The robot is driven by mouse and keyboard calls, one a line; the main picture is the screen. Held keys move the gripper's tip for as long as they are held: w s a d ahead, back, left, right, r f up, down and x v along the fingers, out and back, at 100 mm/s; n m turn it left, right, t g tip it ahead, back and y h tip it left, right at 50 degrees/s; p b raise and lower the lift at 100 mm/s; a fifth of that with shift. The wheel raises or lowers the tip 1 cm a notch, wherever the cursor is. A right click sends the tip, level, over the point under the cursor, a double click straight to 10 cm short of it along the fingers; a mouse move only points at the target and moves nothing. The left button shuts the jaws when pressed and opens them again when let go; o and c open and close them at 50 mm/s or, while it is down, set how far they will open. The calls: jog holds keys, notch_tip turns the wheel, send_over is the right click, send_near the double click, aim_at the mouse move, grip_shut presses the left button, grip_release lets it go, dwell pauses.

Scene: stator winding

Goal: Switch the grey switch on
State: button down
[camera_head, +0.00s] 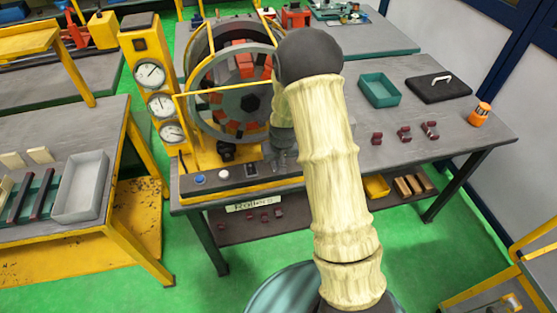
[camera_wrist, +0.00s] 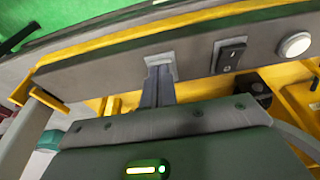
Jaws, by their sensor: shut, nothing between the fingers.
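The grey switch (camera_wrist: 161,59) shows in the wrist view as a light grey plate on the dark front panel. My gripper (camera_wrist: 158,72) is shut and empty, with its fingertips right at this plate. The fingers cover most of the switch, so I cannot tell its position or whether they touch it. In the head view my arm hides the fingertips and most of the area around the switch.
A black switch (camera_wrist: 230,54) and a white button (camera_wrist: 295,44) sit beside the grey switch on the same panel. A blue button (camera_head: 198,178) is at the panel's left end. The stator machine (camera_head: 205,95) stands behind. A teal tray (camera_head: 380,90) is to the right.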

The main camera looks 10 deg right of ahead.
jog(key=shift+s, duration=0.1)
jog(key=shift+s+a+f+b, duration=0.1)
jog(key=shift+a+f+b, duration=0.05)
jog(key=shift+f+b, duration=0.3)
jog(key=shift+r, duration=0.15)
jog(key=shift+w+r+p, duration=0.4)
jog(key=shift+w+p, duration=0.05)
jog(key=shift+w, duration=0.3)
jog(key=p+v, duration=0.2)
jog(key=v, duration=0.1)
jog(key=p+v, duration=0.1)
jog(key=shift+w+r, duration=0.25)
jog(key=shift+w, duration=0.1)
jog(key=shift+s+r+b, duration=0.1)
jog(key=shift+s+b, duration=0.15)
jog(key=shift+b, duration=0.15)
jog(key=s+r+b, duration=0.2)
jog(key=s+r, duration=0.2)
jog(key=r, duration=0.4)
jog(key=shift+s, duration=0.4)
